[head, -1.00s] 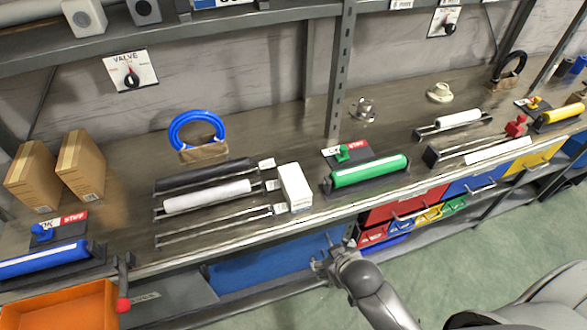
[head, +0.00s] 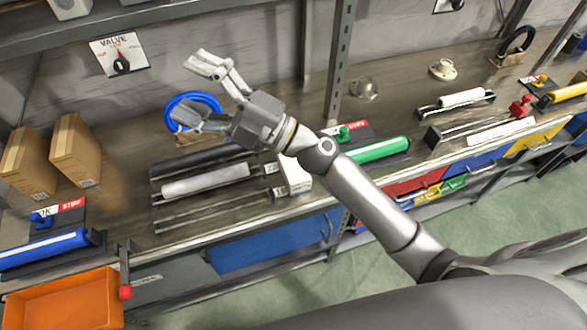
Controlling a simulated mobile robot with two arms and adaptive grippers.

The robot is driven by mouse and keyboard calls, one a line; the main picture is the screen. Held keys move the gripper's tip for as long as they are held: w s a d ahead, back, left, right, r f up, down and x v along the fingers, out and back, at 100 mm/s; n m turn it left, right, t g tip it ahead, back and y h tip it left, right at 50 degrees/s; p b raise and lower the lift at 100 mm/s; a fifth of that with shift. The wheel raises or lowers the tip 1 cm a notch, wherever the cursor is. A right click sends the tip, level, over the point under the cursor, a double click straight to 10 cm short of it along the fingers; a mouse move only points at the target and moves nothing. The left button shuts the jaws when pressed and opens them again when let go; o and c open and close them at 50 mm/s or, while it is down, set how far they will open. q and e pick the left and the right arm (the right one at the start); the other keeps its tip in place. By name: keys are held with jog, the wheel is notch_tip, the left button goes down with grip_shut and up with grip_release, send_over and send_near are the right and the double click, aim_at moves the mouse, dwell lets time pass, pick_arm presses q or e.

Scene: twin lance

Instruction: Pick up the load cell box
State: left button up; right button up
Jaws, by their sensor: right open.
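A small white box (head: 296,180) stands on the bench at the end of a rack of rollers; my right arm hides part of it. Two brown cardboard boxes (head: 75,152) stand upright at the left of the bench. No readable label shows which one is the load cell box. My right gripper (head: 186,90) is open and empty, raised above the bench in front of a blue ring, its fingers pointing left. It is to the left of and beyond the white box, apart from it. My left gripper is not in view.
The blue ring (head: 192,108) is partly hidden behind the gripper. A white roller (head: 205,180) lies on the rack, and a green roller (head: 378,149) sits to the right. A steel post (head: 341,60) rises behind my right arm. An orange bin (head: 62,302) is at lower left.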

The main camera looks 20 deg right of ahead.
jog(key=s+a+f+n+g, duration=0.3)
jog(key=a+f+n+g, duration=0.15)
jog(key=n+g, duration=0.3)
jog(key=n+g+h, duration=0.2)
jog(key=g+h, duration=0.3)
jog(key=h, duration=1.4)
send_near(294, 171)
jog(key=w, duration=0.2)
jog(key=shift+w+d, duration=0.1)
jog(key=shift+w, duration=0.25)
jog(key=shift+d+f, duration=0.25)
notch_tip(294, 171, down, 5)
jog(key=shift+f+p, duration=0.1)
jog(key=shift+p, duration=0.8)
jog(key=shift+s+a+f+p, duration=0.1)
jog(key=shift+f+p, duration=0.1)
jog(key=shift+p, duration=0.1)
jog(key=f, duration=0.1)
jog(key=f+p, duration=0.2)
jog(key=f, duration=0.1)
jog(key=shift+s, duration=0.25)
jog(key=shift+w+f, duration=0.1)
jog(key=shift+f, duration=0.25)
jog(key=c, duration=1.3)
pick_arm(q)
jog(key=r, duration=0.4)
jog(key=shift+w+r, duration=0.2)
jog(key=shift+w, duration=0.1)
pick_arm(e)
jog(key=shift+c, duration=1.2)
